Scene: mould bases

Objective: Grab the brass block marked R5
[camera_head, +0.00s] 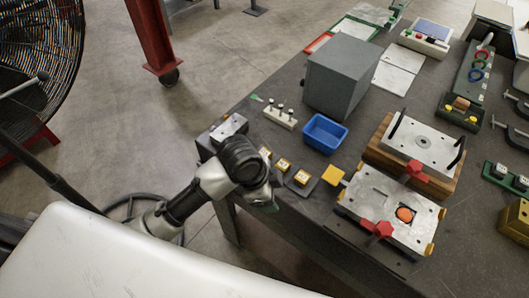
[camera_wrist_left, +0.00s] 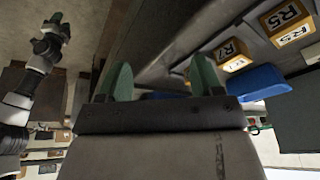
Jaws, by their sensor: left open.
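The brass block marked R5 (camera_wrist_left: 287,22) shows at the upper right of the left wrist view, yellow with a white label. A similar block, whose label looks like R7 (camera_wrist_left: 232,52), is beside it. In the head view small yellow blocks (camera_head: 302,178) lie along the near left table edge; their marks are too small to read. My left gripper (camera_wrist_left: 162,80) is open and empty, its green fingers apart from R5, which is off to their right. In the head view my left wrist hangs at the table edge and hides part of the block row.
A blue bin (camera_head: 324,133) stands behind the blocks, with a grey box (camera_head: 343,76) beyond. Mould plates (camera_head: 390,209) with red knobs fill the right. A pin holder (camera_head: 281,115) is at left.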

